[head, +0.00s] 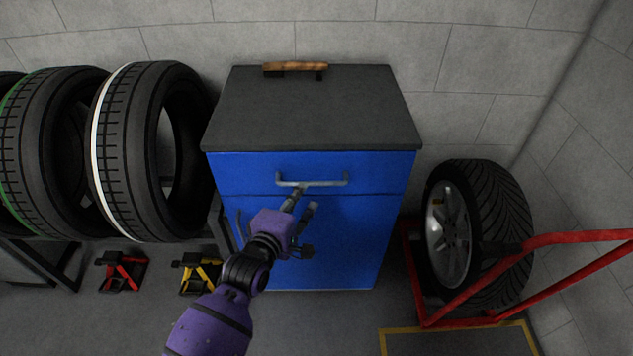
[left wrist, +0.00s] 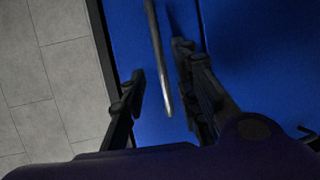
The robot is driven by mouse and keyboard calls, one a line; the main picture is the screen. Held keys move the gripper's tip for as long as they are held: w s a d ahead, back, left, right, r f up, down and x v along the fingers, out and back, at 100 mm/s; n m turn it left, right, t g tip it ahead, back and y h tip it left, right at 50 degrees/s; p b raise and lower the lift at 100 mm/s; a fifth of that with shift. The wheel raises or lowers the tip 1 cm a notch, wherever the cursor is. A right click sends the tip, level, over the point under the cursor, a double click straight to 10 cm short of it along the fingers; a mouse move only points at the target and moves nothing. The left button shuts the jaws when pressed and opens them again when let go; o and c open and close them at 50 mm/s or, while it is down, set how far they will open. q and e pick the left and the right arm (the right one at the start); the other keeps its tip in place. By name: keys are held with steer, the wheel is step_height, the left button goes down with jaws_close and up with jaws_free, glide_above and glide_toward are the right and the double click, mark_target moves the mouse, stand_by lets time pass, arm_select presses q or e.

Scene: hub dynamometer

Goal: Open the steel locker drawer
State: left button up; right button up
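The blue steel locker (head: 320,240) stands against the wall with a dark grey top. Its drawer (head: 235,172) is at the top of the front and looks closed. The drawer's grey bar handle (head: 325,183) runs across the middle of the drawer front. My right gripper is not in view.
A wooden-handled brush-like object (head: 296,67) lies on the locker top at the back. Tyres (head: 150,150) stand on a rack at the left. Red (head: 122,271) and yellow (head: 200,272) jacks are on the floor. A wheel (head: 480,230) on a red trolley (head: 510,262) is close on the right.

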mark_target(311, 185)
arm_select(q)
steer(key=x, duration=0.7)
steer(key=shift+w+d, duration=0.1)
steer(key=shift+w, duration=0.1)
jaws_close()
